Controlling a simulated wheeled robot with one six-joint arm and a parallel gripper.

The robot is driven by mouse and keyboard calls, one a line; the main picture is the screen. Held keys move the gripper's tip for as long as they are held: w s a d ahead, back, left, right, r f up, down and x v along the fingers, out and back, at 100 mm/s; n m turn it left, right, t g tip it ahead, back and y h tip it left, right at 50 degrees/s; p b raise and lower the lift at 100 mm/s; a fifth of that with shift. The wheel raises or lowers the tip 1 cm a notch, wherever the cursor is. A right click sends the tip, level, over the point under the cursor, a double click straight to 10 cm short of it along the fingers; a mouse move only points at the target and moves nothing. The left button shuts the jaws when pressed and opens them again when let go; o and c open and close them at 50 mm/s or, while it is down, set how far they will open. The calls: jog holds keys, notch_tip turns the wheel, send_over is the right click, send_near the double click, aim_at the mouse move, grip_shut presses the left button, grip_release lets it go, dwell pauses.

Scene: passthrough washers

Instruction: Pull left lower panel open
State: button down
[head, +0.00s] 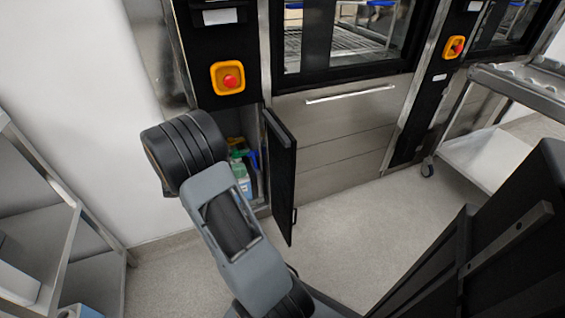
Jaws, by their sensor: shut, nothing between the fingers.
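The left lower panel (281,175) is a narrow black door under the left control column. It stands swung out from the cabinet, with its free edge toward me and a small dark handle (294,215) low on that edge. Beside it the cabinet opening (231,124) shows, with several bottles with blue, green and yellow parts (241,170) inside. My arm crosses in front of the opening's lower left. My gripper is not visible; no fingers show, so its place relative to the panel cannot be seen.
An orange-framed red button (229,78) sits above the opening. The steel washer front (345,130) with a bar handle is to the right. A metal shelf rack (40,255) stands at left and a trolley (490,155) at right. Floor is clear in the middle.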

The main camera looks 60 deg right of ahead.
aim_at(289, 154)
jog(key=shift+n+g+h, duration=0.3)
jog(key=shift+n+h, duration=0.2)
jog(key=shift+h, duration=0.2)
jog(key=b+x, duration=0.1)
jog(key=x, duration=0.3)
jog(key=w+f+b+x, duration=0.1)
jog(key=x, duration=0.3)
jog(key=d+b+x, duration=0.1)
jog(key=b+x, duration=0.1)
jog(key=x, duration=0.3)
jog(key=shift+w+f, duration=0.15)
jog(key=shift+b+x, duration=0.3)
jog(key=shift+x, duration=0.5)
jog(key=shift+d, duration=0.1)
